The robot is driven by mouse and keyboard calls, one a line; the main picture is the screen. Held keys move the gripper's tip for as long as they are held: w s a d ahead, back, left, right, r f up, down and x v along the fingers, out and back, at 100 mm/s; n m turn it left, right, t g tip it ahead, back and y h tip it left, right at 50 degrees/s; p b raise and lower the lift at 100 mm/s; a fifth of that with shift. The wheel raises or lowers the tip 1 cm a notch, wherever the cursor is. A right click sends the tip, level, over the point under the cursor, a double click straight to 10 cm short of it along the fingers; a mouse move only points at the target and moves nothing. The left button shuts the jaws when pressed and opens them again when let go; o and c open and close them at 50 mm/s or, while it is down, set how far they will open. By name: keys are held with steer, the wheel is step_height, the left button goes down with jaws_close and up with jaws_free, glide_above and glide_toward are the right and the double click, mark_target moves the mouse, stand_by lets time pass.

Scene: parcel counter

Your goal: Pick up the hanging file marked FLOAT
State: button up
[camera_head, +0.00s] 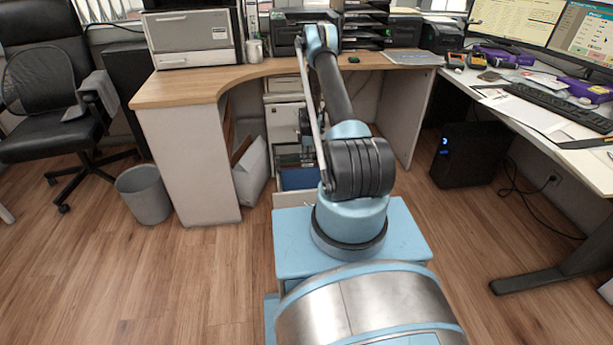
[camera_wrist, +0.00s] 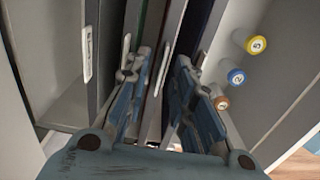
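Several upright hanging files stand in an open drawer, seen from above in the wrist view. A white tab (camera_wrist: 88,53) with small dark marks sits on the left; I cannot read it. Another pale tab (camera_wrist: 127,47) stands near the left finger. My gripper (camera_wrist: 160,65) is open, one finger each side of a thin dark file (camera_wrist: 171,40) with a pale tab (camera_wrist: 162,72). I cannot tell whether the fingers touch it. The word FLOAT is not legible anywhere. In the head view the drawer (camera_head: 298,200) is partly hidden by my arm, and my gripper is not clear.
Yellow, blue and orange-brown numbered round objects (camera_wrist: 237,77) lie right of the files. A grey bin (camera_head: 144,195) and black computer case (camera_head: 470,155) flank open wooden floor.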

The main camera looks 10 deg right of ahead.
steer(key=shift+f, duration=1.9)
jaws_close()
steer(key=shift+r, duration=0.15)
